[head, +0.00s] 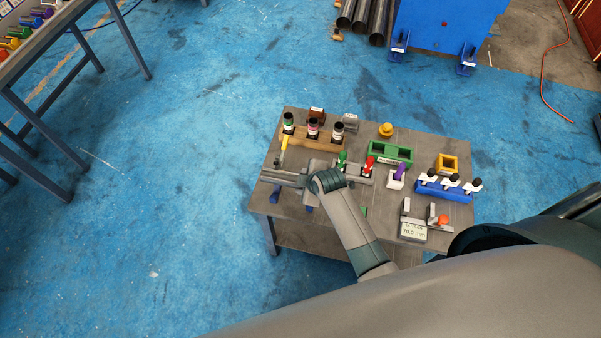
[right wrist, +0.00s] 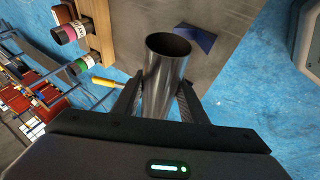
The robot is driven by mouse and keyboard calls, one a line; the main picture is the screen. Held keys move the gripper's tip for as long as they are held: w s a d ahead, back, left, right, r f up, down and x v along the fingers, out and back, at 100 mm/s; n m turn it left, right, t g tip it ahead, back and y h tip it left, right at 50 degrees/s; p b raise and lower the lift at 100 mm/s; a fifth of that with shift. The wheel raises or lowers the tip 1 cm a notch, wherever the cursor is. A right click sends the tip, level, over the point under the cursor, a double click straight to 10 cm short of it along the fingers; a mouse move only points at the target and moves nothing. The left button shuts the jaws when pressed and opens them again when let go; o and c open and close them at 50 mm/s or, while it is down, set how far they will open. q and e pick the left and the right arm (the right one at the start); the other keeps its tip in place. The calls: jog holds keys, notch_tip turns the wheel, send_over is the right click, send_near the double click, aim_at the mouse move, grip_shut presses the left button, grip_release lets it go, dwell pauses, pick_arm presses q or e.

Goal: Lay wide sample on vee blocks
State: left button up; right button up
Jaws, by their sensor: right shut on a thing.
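A grey metal tube (right wrist: 166,62) stands out between my right gripper's two fingers in the right wrist view, its open round end showing. My right gripper (right wrist: 160,88) is shut on it. In the head view my right wrist hangs over the left part of the small table, and grey metal (head: 281,178) shows just left of it; tube and fingers are hard to tell apart there. A dark blue angular block (right wrist: 196,39), possibly a vee block, lies beyond the tube. Blue bits (head: 275,193) also show by the table's left front. My left gripper is not in view.
The table (head: 290,220) also holds a wooden rack (head: 318,141) with dark-capped bottles, a green frame (head: 390,152), a blue rack (head: 443,190), a yellow block (head: 447,163) and a card (head: 413,230) reading about 79.0 mm. Blue floor surrounds the table.

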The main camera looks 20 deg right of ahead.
jog(key=shift+s, duration=0.1)
dwell(0.6)
jog(key=shift+f, duration=0.35)
jog(key=shift+f+b, duration=2.35)
jog(key=shift+f, duration=1.6)
jog(key=shift+s+f+b, duration=0.15)
jog(key=shift+f+b, duration=0.05)
jog(key=shift+b, duration=0.15)
